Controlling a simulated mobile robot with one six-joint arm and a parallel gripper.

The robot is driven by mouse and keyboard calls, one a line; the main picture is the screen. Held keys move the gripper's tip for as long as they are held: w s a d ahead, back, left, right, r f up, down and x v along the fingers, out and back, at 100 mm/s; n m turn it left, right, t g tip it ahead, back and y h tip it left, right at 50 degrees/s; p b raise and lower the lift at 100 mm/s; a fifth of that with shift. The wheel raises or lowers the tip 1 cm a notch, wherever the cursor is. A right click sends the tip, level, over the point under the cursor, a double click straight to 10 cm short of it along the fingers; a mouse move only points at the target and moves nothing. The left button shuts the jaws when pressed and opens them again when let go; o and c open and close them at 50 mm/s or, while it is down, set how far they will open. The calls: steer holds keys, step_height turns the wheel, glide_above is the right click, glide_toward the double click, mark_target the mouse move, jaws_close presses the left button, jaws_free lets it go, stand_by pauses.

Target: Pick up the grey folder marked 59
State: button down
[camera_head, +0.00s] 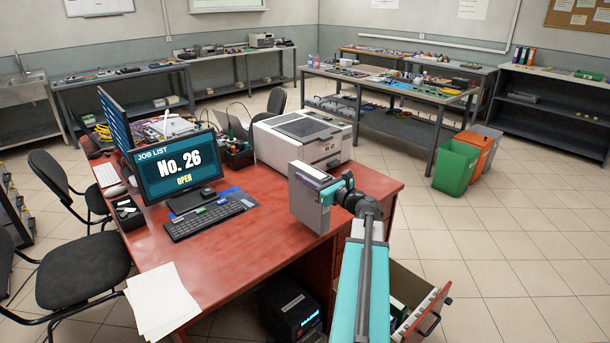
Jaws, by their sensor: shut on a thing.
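A grey folder (307,204) is held upright in the air at the right part of the red desk, in front of the white printer. Its top shows white page edges. No number can be read on it from this view. My gripper (333,188) is shut on the right side of this folder. The folder hides part of the desk top behind it, and its hold deeper between the jaws cannot be seen.
An open drawer (422,318) with several files sticks out below right. Bins (455,160) stand on clear floor at right.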

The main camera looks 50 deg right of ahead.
steer(key=s+a+r+p, duration=0.1)
steer(key=s+a, duration=0.2)
steer(key=s, duration=0.2)
steer(key=shift+s+a, duration=0.25)
steer(key=shift+a, duration=0.15)
steer(key=shift+r+p, duration=0.1)
steer(key=shift+p, duration=0.5)
steer(key=s+p, duration=0.1)
steer(key=p, duration=0.6)
steer(key=shift+a, duration=0.25)
steer(key=p, duration=0.4)
steer(key=shift+s+a+p, duration=0.3)
steer(key=shift+s+a, duration=0.05)
steer(key=shift+s+a+p, duration=0.15)
steer(key=shift+s+p, duration=0.05)
steer(key=shift+p, duration=0.4)
